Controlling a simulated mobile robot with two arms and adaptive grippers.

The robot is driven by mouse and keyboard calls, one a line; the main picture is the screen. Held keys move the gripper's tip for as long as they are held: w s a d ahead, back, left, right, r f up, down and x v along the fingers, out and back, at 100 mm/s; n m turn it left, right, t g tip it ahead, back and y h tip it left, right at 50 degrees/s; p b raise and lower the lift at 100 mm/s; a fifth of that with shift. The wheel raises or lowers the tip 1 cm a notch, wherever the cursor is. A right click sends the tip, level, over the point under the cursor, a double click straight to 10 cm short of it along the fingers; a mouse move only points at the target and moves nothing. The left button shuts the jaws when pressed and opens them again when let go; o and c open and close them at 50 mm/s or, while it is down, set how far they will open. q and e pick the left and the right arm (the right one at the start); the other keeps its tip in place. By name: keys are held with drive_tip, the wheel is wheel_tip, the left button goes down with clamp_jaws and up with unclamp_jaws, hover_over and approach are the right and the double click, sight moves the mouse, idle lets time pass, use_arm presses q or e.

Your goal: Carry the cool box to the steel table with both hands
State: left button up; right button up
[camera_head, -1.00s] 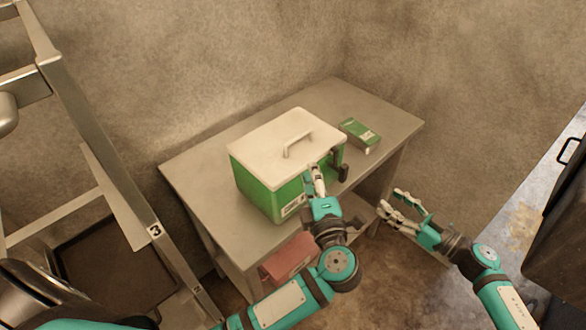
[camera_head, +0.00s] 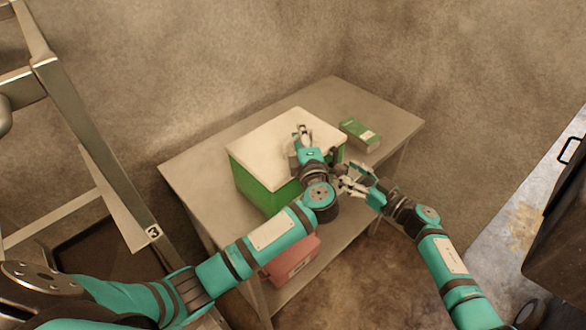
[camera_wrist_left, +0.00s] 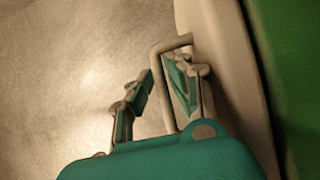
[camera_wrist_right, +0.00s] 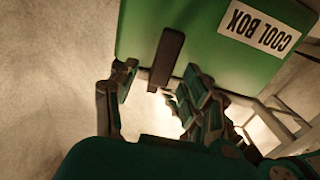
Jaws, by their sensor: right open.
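The cool box (camera_head: 262,185), green with a white lid, stands upright on a grey table (camera_head: 200,165). Its label shows in the right wrist view (camera_wrist_right: 258,28). My left gripper (camera_head: 299,138) is over the lid. In the left wrist view its open fingers (camera_wrist_left: 160,75) stand on either side of the pale lid handle (camera_wrist_left: 160,85), with a gap visible. My right gripper (camera_head: 348,180) is at the box's right side. In the right wrist view its fingers (camera_wrist_right: 155,85) are open, with the dark side handle (camera_wrist_right: 167,58) between them. The left gripper hides much of the lid handle in the head view.
A small green carton (camera_head: 360,134) lies on the table right of the box. A red box (camera_head: 290,262) is on the lower shelf. A metal rack marked 3 (camera_head: 95,150) stands at left. A dark unit (camera_head: 560,225) stands at right.

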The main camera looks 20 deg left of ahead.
use_arm(q)
clamp_jaws()
use_arm(e)
drive_tip(key=c, duration=0.4)
clamp_jaws()
